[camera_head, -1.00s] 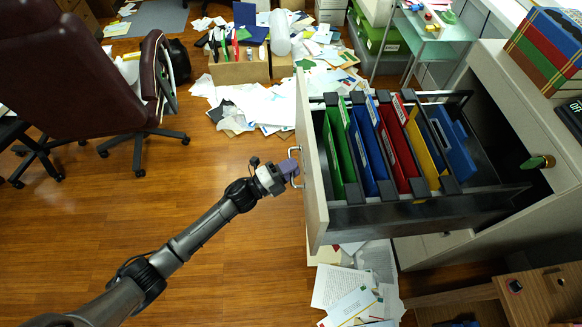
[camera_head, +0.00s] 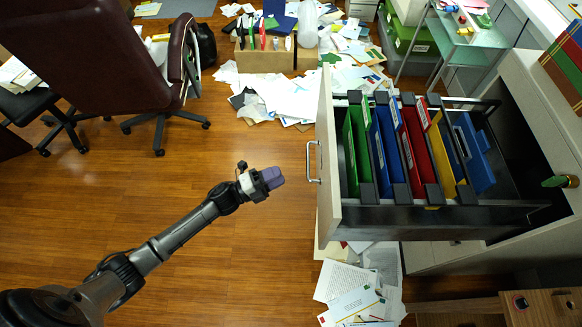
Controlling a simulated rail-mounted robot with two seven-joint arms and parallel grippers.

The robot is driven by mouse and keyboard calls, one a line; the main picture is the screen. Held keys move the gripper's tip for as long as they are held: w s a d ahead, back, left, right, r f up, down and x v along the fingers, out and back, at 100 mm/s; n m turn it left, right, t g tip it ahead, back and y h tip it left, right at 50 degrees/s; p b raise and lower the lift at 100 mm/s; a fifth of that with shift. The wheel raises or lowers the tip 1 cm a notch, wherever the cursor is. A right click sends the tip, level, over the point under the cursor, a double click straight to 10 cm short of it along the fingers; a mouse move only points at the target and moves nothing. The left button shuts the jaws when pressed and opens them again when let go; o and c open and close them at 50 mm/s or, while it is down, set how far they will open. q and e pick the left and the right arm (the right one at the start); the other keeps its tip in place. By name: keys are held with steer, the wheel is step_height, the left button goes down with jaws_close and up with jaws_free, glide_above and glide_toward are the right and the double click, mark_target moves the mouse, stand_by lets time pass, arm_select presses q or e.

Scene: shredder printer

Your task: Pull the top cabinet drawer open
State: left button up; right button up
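The top cabinet drawer (camera_head: 327,150) stands pulled far out of the pale cabinet (camera_head: 548,115). Hanging folders in green, blue, red and yellow (camera_head: 415,150) show inside it. A metal bar handle (camera_head: 313,162) is on the drawer's front face. My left gripper (camera_head: 273,177) is left of the handle, clear of it, with a visible gap. Its purple-grey fingers look close together, but I cannot tell whether they are open or shut. Nothing shows held in it. My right gripper is not in view.
Papers (camera_head: 275,95) litter the floor behind, and more papers (camera_head: 355,290) lie below the drawer. A maroon office chair (camera_head: 100,45) stands at the upper left. A wooden box (camera_head: 265,58) is at the back. The wooden floor around my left arm is clear.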

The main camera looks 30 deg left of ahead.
arm_select(q)
steer(key=shift+v, duration=1.7)
